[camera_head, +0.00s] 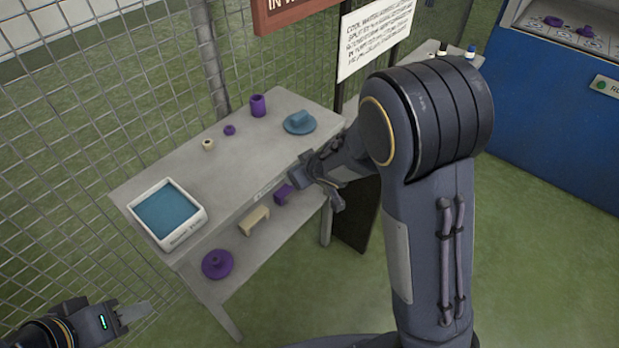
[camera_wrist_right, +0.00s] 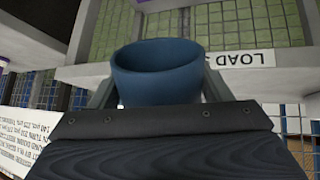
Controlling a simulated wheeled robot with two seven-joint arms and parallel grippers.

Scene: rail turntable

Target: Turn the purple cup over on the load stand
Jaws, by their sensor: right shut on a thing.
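A purple cup (camera_head: 258,105) stands at the back of the load stand (camera_head: 170,180), near the mesh fence. Nothing is touching it. My right gripper (camera_head: 318,178) is at the front edge of the stand, on its right side. In the right wrist view, its fingers (camera_wrist_right: 160,92) are shut on a blue cup (camera_wrist_right: 157,75), one finger on each side, with its rim towards the top of the picture. The gripper hides this cup in the head view. My left gripper (camera_head: 132,313) is low at the left, away from the stand; its finger gap is unclear.
On the stand are a white tray (camera_head: 198,218) with a blue floor, a small cream piece (camera_head: 208,145), a small purple ring (camera_head: 230,130) and a blue brimmed piece (camera_head: 298,124). The lower shelf holds a cream block (camera_head: 254,219) and a purple disc (camera_head: 216,265). The stand's middle is clear.

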